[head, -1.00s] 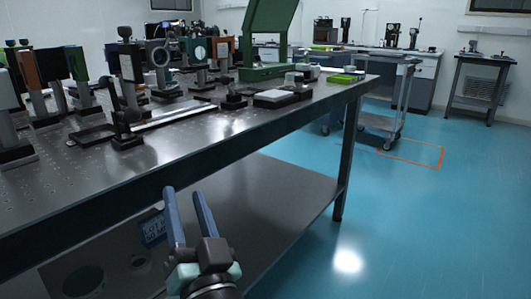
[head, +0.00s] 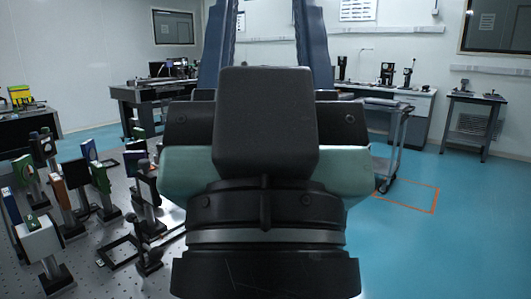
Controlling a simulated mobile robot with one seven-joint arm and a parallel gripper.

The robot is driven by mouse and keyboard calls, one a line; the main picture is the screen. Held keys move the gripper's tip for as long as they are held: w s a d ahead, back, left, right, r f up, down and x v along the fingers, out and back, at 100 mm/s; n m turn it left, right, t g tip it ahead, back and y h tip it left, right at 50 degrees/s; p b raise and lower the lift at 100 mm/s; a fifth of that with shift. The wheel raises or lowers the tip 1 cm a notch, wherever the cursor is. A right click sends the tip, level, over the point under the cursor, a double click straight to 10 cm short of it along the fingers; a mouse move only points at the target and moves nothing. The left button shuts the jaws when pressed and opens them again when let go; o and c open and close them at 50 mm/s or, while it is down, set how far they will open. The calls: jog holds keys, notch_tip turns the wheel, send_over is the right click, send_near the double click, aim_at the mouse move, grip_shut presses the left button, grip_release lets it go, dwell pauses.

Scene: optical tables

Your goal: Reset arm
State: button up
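My gripper (head: 266,18) fills the middle of the head view, close to the camera and seen from behind. Its two blue fingers point up and away, with a wide gap between them. I see only wall between the fingers, and nothing held. The fingertips reach the top edge of the picture, so their very ends are cut off. My gripper's body hides the middle of the room, including part of the optical table.
The optical table (head: 95,281) at lower left carries several mounted optics and a black frame (head: 118,252). A grey cart (head: 392,150) stands behind my gripper at right. A side table (head: 470,122) is at far right. Blue floor with an orange outline (head: 434,199) is open at right.

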notch_tip(320, 180, up, 22)
jog(key=p, duration=2)
jog(key=shift+r, duration=0.15)
jog(key=shift+a, duration=0.1)
